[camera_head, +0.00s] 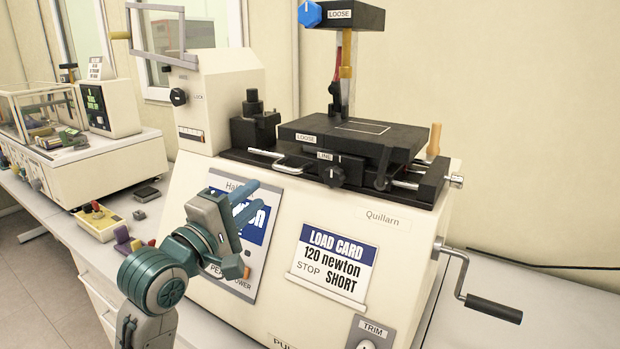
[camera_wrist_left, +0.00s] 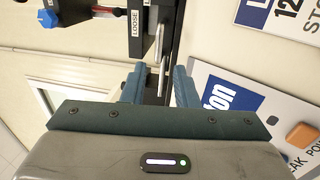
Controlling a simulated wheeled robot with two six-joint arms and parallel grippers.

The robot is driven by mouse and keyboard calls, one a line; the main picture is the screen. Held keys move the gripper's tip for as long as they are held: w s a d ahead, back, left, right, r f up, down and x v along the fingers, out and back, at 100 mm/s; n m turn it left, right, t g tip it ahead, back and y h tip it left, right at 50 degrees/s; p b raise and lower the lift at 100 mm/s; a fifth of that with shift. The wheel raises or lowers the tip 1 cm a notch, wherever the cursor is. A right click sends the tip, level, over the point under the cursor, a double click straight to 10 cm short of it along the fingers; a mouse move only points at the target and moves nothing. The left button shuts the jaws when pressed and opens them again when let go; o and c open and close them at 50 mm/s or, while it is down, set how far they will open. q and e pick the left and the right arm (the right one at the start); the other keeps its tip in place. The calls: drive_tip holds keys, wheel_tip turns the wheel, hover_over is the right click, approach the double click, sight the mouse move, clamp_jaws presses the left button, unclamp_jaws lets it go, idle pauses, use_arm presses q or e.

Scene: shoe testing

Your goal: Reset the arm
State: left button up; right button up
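My left gripper (camera_head: 252,198) is in front of the cream testing machine's front face, beside the display panel (camera_head: 230,278). Its two teal fingers point up and away, toward the machine's upper stage. In the left wrist view the fingers of the left gripper (camera_wrist_left: 158,82) stand apart with nothing held between them. Beyond them is a metal rod and a black part labelled LOOSE (camera_wrist_left: 136,22). My left arm (camera_head: 160,275) is bent, rising from the bottom of the head view. My right gripper is not in view.
The cream machine (camera_head: 400,270) carries a black stage (camera_head: 350,137), a load card (camera_head: 330,262) and a side crank (camera_head: 492,308). A grey frame (camera_head: 160,55) rises at its back left. A yellow control box (camera_head: 97,222) and another machine (camera_head: 90,165) stand left.

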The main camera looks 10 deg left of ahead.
use_arm(q)
drive_tip(key=s+a+f+m+g+y, duration=0.1)
drive_tip(key=s+f+m+g+y, duration=0.2)
drive_tip(key=f, duration=1)
drive_tip(key=s+a+f+m+g+y, duration=0.1)
drive_tip(key=s+f+m+g+y, duration=0.2)
drive_tip(key=f, duration=1)
drive_tip(key=s+a+f+m+g+y, duration=0.15)
drive_tip(key=s+f+m+g, duration=0.35)
drive_tip(key=s+f, duration=0.55)
drive_tip(key=s+a+f+m+g, duration=0.2)
drive_tip(key=s+f+m+g, duration=0.2)
drive_tip(key=s+f, duration=0.65)
wheel_tip(320, 180, down, 26)
drive_tip(key=s+a+g, duration=0.1)
drive_tip(key=s+a, duration=0.1)
drive_tip(key=a, duration=0.1)
drive_tip(key=s+a+f+g, duration=0.1)
drive_tip(key=s+f, duration=1.8)
drive_tip(key=f, duration=0.1)
drive_tip(key=shift+a+f+n+g, duration=0.15)
drive_tip(key=shift+f+n+g, duration=0.15)
